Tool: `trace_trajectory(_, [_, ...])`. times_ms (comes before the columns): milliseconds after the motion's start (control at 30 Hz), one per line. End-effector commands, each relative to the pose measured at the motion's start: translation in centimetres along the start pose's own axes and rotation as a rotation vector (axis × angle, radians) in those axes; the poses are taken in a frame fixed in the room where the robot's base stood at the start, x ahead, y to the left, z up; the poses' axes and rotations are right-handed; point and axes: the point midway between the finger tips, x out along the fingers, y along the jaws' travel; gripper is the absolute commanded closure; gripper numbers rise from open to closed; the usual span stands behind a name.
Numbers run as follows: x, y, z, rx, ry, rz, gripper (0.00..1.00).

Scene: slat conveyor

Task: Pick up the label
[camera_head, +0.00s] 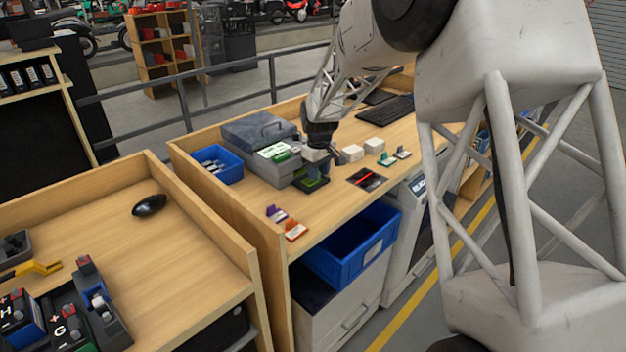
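My gripper (316,168) is over the wooden bench, just right of a grey printer-like machine (262,148) with a lit green-and-white panel. Its fingers point down at a small dark item with green on it (311,184), by the front of the machine. The fingers are small and partly merge with this item, so I cannot tell whether they touch it or how far apart they are. I cannot single out the label with certainty; it may be hidden at the gripper.
A black card with a red stripe (366,179) lies right of the gripper. White blocks (352,153), small clips (402,153) and a keyboard (386,110) are farther right. Purple (276,214) and orange (295,230) pieces lie near the front edge. A blue bin (217,166) stands left.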

Motion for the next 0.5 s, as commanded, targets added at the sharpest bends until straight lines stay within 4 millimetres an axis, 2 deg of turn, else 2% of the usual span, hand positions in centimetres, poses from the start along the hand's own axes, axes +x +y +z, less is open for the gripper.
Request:
trace_trajectory(67, [0.00, 0.00, 0.00, 0.000, 0.000, 0.000, 0.65])
trace_trajectory(300, [-0.01, 0.00, 0.00, 0.000, 0.000, 0.000, 1.00])
trace_trajectory(500, [-0.01, 0.00, 0.00, 0.000, 0.000, 0.000, 1.00])
